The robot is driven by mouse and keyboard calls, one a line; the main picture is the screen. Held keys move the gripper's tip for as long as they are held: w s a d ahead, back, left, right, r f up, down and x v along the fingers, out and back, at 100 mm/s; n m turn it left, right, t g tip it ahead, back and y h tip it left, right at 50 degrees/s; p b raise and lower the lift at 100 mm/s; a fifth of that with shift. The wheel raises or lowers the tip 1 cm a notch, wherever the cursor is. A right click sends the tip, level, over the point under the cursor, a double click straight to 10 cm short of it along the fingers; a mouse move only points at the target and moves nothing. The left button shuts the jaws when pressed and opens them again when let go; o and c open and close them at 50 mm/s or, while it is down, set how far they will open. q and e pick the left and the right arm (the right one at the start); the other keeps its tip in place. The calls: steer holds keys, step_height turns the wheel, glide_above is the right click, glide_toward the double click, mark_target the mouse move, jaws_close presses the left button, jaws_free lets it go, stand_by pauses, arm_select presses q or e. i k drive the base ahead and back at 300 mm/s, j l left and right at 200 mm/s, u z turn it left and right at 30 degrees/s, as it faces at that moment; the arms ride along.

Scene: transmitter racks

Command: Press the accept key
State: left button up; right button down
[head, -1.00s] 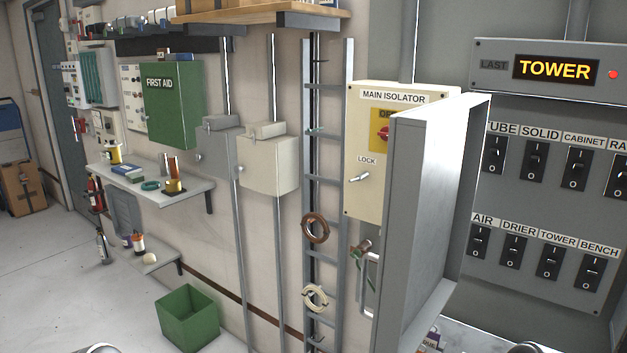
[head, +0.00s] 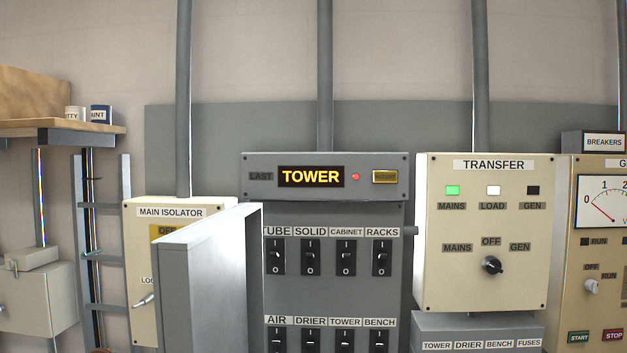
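The annunciator panel (head: 325,195) is a grey box on the wall, a little above the middle of the head view. Its display (head: 311,177) reads TOWER in amber, with the word LAST to its left. A small red lamp (head: 356,177) glows to the right of the display. A gold rectangular key (head: 384,177) sits at the panel's right end. Its lettering is too small to read for sure; it is the only key on that panel. Nothing covers it. Neither of my grippers is in view.
Below is a grey switch board (head: 328,290) with labelled rocker switches. An open grey cabinet door (head: 205,285) juts out at its left, partly hiding the main isolator (head: 140,235). The transfer box (head: 520,270) stands to the right. A wooden shelf (head: 60,127) projects at upper left.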

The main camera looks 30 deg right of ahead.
mark_target(379, 176)
steer(key=z, duration=1.5)
